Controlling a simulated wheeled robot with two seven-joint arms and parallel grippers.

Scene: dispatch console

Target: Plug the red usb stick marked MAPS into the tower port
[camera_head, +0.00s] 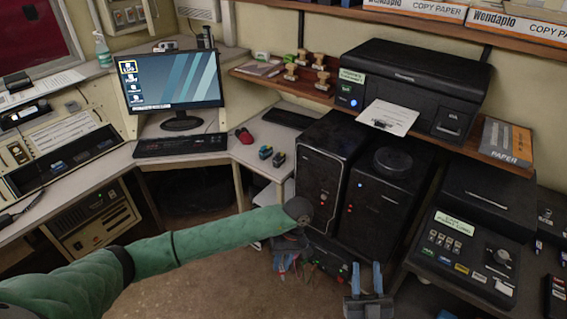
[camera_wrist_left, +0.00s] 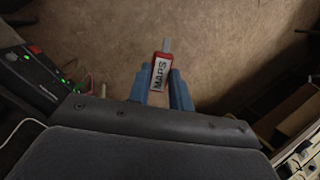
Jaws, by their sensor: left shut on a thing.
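In the left wrist view the red usb stick (camera_wrist_left: 161,73) with a white MAPS label sits between the blue fingers of my left gripper (camera_wrist_left: 161,88), its metal plug pointing away from the gripper. In the head view my left gripper (camera_head: 287,261) is low in front of the black towers, and the stick is too small to make out clearly. The left tower (camera_head: 323,170) and right tower (camera_head: 383,195) stand side by side with small lit front panels. I cannot clearly pick out the port. My right gripper (camera_head: 366,279) has its blue fingers apart and empty, below the right tower.
A monitor (camera_head: 171,78) and keyboard (camera_head: 180,145) are on the desk at left. A printer (camera_head: 420,85) is on the shelf above the towers. A card panel (camera_head: 465,250) is at right. The floor (camera_head: 200,270) in front is open.

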